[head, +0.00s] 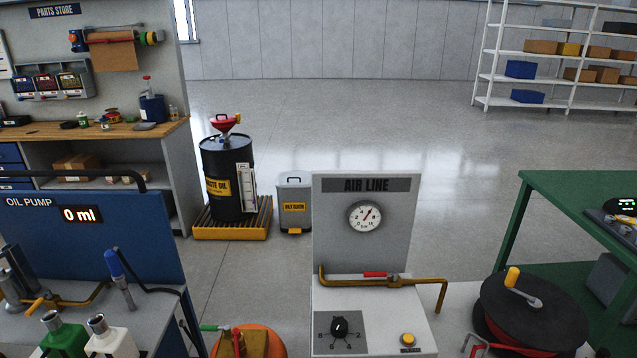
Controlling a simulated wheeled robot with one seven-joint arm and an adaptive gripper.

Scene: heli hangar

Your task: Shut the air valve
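The air line station (336,228) stands in the middle front of the head view, a grey panel labelled AIR LINE above a light base. A brass pipe (428,283) runs across it, carrying a valve with a red lever (375,274). The lever lies roughly along the pipe. A round white gauge (365,217) sits on the panel, its needle pointing to the upper right. A black numbered knob (339,327) and a yellow button (408,340) are on the base below the pipe. My gripper is not in view.
An oil pump stand (130,225) reading 0 ml is at left, with bottles before it. An orange rounded object (262,340) with green and red handles is at bottom. A hose reel (530,315) and green table (570,190) are at right. Floor behind is open.

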